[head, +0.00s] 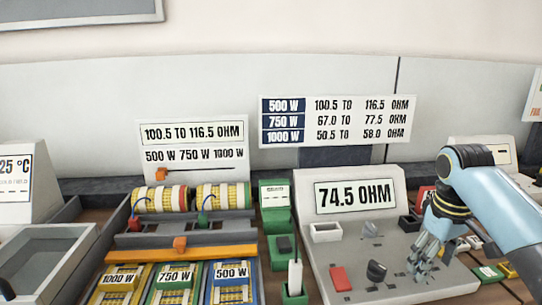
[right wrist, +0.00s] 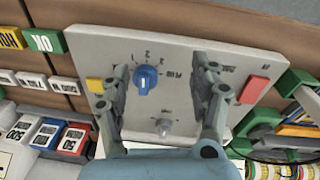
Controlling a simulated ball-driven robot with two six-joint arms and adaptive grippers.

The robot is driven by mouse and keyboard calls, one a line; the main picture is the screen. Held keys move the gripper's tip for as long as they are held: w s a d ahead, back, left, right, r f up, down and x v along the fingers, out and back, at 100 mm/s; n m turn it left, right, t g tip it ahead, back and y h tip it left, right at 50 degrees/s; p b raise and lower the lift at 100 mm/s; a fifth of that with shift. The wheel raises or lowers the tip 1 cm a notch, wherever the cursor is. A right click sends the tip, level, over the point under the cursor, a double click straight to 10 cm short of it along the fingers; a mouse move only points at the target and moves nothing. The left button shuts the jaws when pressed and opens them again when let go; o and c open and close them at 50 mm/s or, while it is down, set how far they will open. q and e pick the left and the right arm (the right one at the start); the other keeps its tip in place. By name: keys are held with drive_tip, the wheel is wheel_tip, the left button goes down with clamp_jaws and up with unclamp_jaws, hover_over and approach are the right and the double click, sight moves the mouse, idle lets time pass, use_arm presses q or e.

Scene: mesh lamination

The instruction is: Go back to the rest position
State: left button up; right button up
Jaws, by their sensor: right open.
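My right gripper (head: 424,264) is at the right of the head view, above the right part of the grey meter console (head: 330,270). I cannot tell whether the fingertips touch the panel. My left gripper is not in view.
The meter display (head: 356,196) reads 74.5 OHM. Left of it are a rack with two wound rolls (head: 160,200) and bins labelled 1000 W (head: 118,280), 750 W (head: 175,276) and 500 W (head: 231,272). A grey tray (head: 75,240) is at far left. Small parts crowd the right side.

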drive_tip(key=s+a+f+t, duration=0.1)
drive_tip(key=s+a+f, duration=0.1)
drive_tip(key=s, duration=0.5)
drive_tip(key=s+a+f, duration=0.2)
drive_tip(key=s, duration=0.6)
drive_tip(key=s+a+r+m+t, duration=0.1)
drive_tip(key=s+r, duration=0.2)
drive_tip(key=s, duration=0.4)
drive_tip(key=s+a+r+m+t, duration=0.1)
drive_tip(key=s+a+r, duration=0.15)
drive_tip(key=s, duration=0.45)
drive_tip(key=s+d+f+g+b, duration=0.1)
drive_tip(key=d+f+b, duration=0.15)
drive_tip(key=f, duration=1.35)
drive_tip(key=s+d+f+g+b, duration=0.1)
drive_tip(key=f+b, duration=0.3)
drive_tip(key=f, duration=1.2)
drive_tip(key=s+f+b, duration=0.5)
drive_tip(key=s+f, duration=1.3)
drive_tip(key=f, duration=0.3)
drive_tip(key=shift+s+d+f+g, duration=0.25)
drive_tip(key=shift+d+f+g, duration=0.1)
drive_tip(key=shift+f+g, duration=0.05)
